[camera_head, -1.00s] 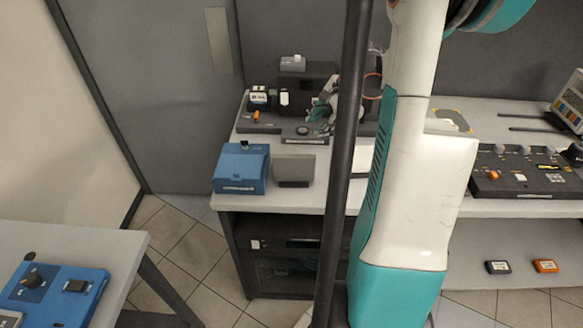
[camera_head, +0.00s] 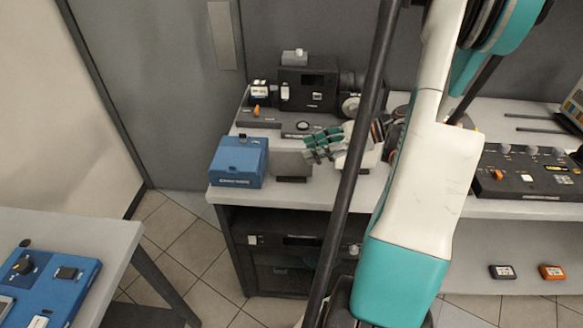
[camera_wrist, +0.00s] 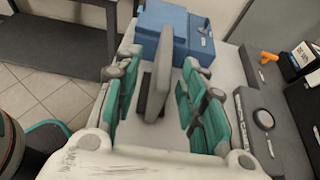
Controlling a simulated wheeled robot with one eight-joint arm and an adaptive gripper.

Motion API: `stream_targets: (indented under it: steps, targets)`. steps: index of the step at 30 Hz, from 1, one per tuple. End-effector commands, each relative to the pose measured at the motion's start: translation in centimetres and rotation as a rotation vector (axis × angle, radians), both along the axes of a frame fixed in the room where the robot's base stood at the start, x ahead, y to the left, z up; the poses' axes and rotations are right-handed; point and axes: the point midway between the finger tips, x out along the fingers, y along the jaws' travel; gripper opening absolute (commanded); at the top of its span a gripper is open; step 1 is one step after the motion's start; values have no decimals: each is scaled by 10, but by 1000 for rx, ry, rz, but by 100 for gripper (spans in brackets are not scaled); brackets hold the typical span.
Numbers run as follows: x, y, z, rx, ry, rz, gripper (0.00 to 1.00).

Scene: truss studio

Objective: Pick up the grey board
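The grey board (camera_head: 292,160) stands upright on its edge on a small dark base, just right of the blue box (camera_head: 239,162) on the table. My gripper (camera_head: 318,145) is beside and above the board, its green-padded fingers reaching toward it from the right. In the wrist view, the fingers (camera_wrist: 160,82) are spread wide, with the grey board (camera_wrist: 159,70) between them. Gaps show on both sides, so the gripper is open and holds nothing. The blue box (camera_wrist: 165,32) is just beyond the board.
A black device (camera_head: 308,90) and a dark panel with an orange knob (camera_head: 257,117) stand behind the board. A black control panel (camera_head: 527,172) is at the right. A nearer table (camera_head: 95,238) holds a blue unit (camera_head: 65,285). A shelf with equipment lies below the tabletop.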

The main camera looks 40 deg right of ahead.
Motion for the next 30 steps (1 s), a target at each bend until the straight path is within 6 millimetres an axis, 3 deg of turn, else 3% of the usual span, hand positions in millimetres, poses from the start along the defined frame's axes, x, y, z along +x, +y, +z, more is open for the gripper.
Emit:
stream_targets:
  steps: [11, 19, 27, 30]
  targets:
    - [19, 15, -13, 0, 0, 2, 38]
    - [46, 34, -32, -1, 0, 4, 38]
    - [49, 36, -31, -1, -1, -1, 38]
    - [49, 37, -31, -1, -1, 0, 18]
